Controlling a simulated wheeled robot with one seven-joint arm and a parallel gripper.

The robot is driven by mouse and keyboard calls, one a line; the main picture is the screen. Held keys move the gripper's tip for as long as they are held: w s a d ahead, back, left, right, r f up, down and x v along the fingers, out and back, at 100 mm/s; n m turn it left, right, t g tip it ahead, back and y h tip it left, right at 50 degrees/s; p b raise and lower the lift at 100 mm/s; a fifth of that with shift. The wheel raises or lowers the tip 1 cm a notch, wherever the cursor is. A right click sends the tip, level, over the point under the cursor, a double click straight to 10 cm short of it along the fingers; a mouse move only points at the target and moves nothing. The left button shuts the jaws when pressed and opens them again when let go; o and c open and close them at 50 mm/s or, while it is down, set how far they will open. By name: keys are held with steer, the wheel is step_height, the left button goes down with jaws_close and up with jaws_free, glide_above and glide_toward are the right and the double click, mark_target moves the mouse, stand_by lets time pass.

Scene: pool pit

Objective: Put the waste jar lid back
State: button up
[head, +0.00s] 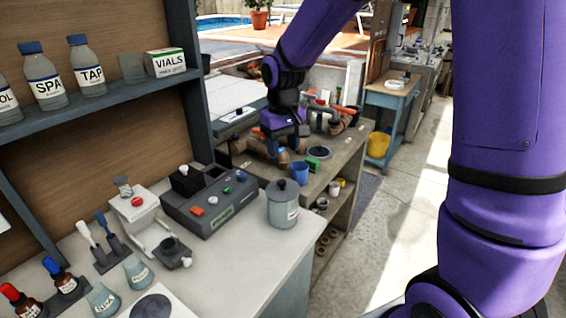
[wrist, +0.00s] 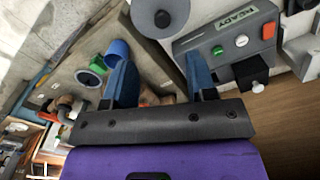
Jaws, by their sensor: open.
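A grey, labelled jar (head: 283,212) stands near the right end of the front counter; its label is too small to read. A grey lid (head: 282,188) with a dark knob appears to sit on top of it. In the wrist view the round lid (wrist: 177,12) shows from above at the top edge, its knob near the middle. My gripper (head: 287,143) is beyond the jar, above the second bench. In the wrist view my gripper (wrist: 161,82) has its two blue-grey fingers apart, with no held thing visible between them.
A control box (head: 210,199) with coloured buttons stands left of the jar. The second bench carries brown pipe fittings (head: 262,144) and a dark-centred disc (head: 319,152). A dark round pad (head: 151,308) lies at the counter front.

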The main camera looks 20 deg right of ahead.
steer(key=shift+r, duration=1.25)
steer(key=s+d+r+t, duration=0.1)
steer(key=s+r, duration=0.3)
steer(key=s, duration=0.4)
steer(key=s+d+r+m+t, duration=0.1)
steer(key=s+d+r+t, duration=0.1)
steer(key=s+r, duration=0.3)
steer(key=s+d+r+m+t, duration=0.1)
steer(key=s+d+r, duration=0.3)
steer(key=s, duration=0.9)
steer(key=shift+r+t, duration=0.25)
steer(key=shift+t, duration=0.35)
